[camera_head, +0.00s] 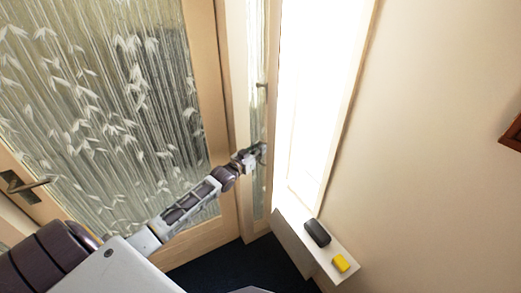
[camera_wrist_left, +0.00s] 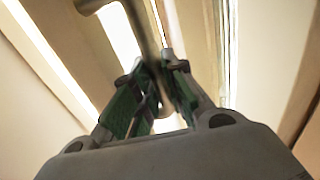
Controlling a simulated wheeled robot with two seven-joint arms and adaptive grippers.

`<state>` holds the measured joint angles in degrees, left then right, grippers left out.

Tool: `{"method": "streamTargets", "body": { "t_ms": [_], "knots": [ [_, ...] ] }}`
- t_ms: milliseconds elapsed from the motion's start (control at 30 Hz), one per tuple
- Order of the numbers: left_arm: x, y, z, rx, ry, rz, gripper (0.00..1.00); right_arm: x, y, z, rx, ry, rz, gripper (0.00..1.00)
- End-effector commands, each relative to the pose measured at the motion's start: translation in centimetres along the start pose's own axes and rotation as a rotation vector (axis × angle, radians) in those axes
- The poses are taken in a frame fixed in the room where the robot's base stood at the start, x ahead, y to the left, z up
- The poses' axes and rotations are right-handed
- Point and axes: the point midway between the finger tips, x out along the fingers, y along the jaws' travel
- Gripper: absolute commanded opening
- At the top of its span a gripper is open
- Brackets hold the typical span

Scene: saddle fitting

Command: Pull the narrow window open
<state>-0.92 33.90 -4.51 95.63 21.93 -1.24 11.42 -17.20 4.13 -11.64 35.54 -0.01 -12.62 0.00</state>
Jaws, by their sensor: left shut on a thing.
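The narrow window (camera_head: 257,110) is a tall strip of patterned glass in a pale wood frame, right of the large door. A small dark fitting (camera_head: 262,85) sits on its right side, above my gripper. My left gripper (camera_head: 260,153) reaches in from the left to the window's right side. In the left wrist view, its green-padded fingers (camera_wrist_left: 160,100) are shut on a metal handle (camera_wrist_left: 145,30), whose bar runs up out of the picture. The fingers hide the gripped part. I cannot tell whether the window stands ajar. My right gripper is not in view.
The large door (camera_head: 228,130) has bamboo-patterned glass and a lever handle (camera_head: 28,186) at left. Right of the window is a bright opening (camera_head: 315,90). Below it, a white ledge (camera_head: 293,233) holds a black object (camera_head: 317,233) and a yellow one (camera_head: 341,263).

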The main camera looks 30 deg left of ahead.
Motion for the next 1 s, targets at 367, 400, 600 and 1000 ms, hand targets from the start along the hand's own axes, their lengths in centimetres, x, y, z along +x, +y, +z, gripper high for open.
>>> {"method": "streamTargets", "body": {
  "t_ms": [367, 400, 600, 1000],
  "knots": [
    [0.0, 0.0, 0.0, -0.002, -0.001, 0.000, 0.23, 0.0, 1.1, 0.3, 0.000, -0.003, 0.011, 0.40],
    [0.0, 0.0, 0.0, -0.001, -0.001, 0.000, 0.23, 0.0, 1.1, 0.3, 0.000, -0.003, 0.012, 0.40],
    [-0.1, 0.0, 0.0, -0.001, -0.001, 0.000, 0.23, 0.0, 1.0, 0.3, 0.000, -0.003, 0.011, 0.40],
    [-2.0, 0.0, 0.1, 0.000, -0.002, 0.000, 0.23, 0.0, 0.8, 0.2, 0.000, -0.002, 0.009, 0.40]
  ]
}}
